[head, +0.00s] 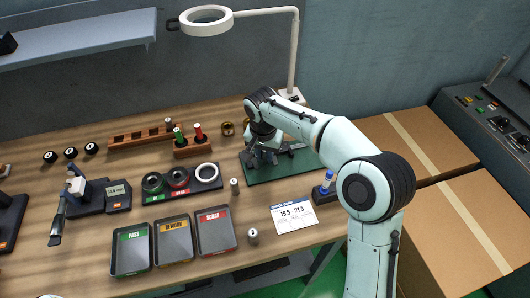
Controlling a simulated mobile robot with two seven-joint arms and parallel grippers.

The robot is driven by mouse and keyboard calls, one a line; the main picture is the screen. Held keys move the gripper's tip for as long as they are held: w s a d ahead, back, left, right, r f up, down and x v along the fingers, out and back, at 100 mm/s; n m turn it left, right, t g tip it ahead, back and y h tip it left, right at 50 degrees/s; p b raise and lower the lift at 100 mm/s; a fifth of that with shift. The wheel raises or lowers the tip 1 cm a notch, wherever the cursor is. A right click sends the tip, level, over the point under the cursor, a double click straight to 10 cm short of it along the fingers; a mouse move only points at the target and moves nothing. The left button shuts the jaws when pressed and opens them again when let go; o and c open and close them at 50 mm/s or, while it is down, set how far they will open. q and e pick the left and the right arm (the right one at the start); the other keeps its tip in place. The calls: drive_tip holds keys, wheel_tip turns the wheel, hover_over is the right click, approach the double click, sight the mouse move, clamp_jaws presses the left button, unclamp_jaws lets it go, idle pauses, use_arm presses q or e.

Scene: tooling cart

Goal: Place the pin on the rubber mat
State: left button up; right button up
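Several small grey metal pins are in the head view: one stands on the bench (234,187) left of the card, one stands near the front edge (252,236), and one is at the wooden rack (168,124). A green mat (300,168), which looks like the rubber mat, lies at the middle right of the bench. My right gripper (258,158) points down over the mat's left part. Its fingers are small and dark, so I cannot tell whether they are open or hold anything. My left gripper is not in view.
Green, orange and red trays (215,231) lie at the front. A black ring holder (182,193) and red and green handled gauges (198,134) are left of the mat. A white card (293,215) and a blue-white bottle (327,181) are near the right edge. A lamp (207,20) stands behind.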

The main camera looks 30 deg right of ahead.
drive_tip(key=o, duration=0.4)
drive_tip(key=shift+c, duration=0.2)
wheel_tip(320, 180, up, 12)
drive_tip(key=s+a+p, duration=0.1)
drive_tip(key=p, duration=0.1)
drive_tip(key=shift+r, duration=0.15)
